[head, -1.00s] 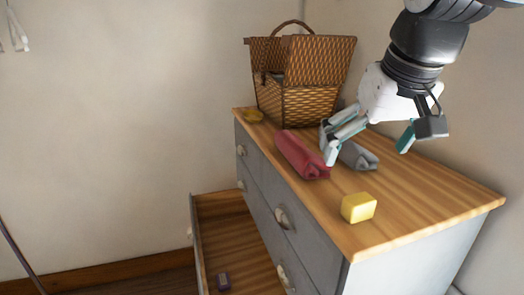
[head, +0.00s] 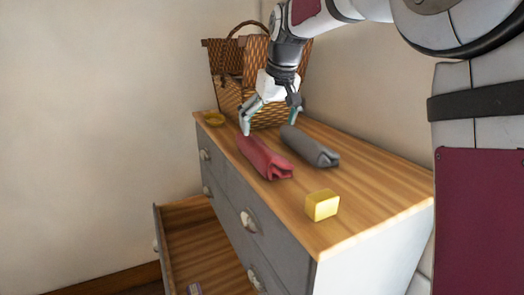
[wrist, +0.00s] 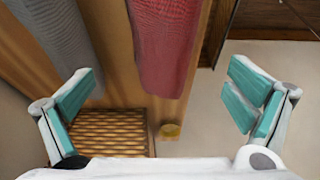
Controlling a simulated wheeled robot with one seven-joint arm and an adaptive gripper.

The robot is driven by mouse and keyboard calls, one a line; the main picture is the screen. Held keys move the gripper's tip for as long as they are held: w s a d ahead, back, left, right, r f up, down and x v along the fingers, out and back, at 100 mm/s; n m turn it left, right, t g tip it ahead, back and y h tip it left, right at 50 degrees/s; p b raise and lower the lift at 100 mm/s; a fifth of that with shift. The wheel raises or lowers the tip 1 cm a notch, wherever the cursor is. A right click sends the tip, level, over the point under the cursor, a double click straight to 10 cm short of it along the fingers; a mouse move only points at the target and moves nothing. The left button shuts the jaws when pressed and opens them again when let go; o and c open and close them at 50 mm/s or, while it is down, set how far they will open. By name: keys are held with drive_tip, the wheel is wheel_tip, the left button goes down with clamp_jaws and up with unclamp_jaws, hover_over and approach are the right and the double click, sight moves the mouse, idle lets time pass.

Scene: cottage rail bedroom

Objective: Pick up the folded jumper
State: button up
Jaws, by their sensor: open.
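Two folded cloth bundles lie side by side on the dresser top (head: 370,195). One is red (head: 264,158) and one is grey (head: 310,146); I cannot tell by look alone which is the jumper. My gripper (head: 270,118) is open and empty, with its fingers pointing down above the far ends of the bundles, in front of the basket. In the wrist view, the red bundle (wrist: 168,40) runs down between the open fingers, nearer the middle. The grey bundle (wrist: 50,35) lies at the upper left, beyond the left finger.
A wicker basket (head: 226,85) with a handle stands at the dresser's back. An open drawer (head: 200,250) juts out at left, holding a small object (head: 194,289).

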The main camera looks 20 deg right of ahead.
sight(265, 140)
drive_tip(key=shift+p+x, duration=0.9)
drive_tip(key=shift+x, duration=3.1)
drive_tip(key=shift+w, duration=0.1)
drive_tip(key=shift+c, duration=0.5)
drive_tip(key=shift+d, duration=0.1)
drive_tip(key=c, duration=1.3)
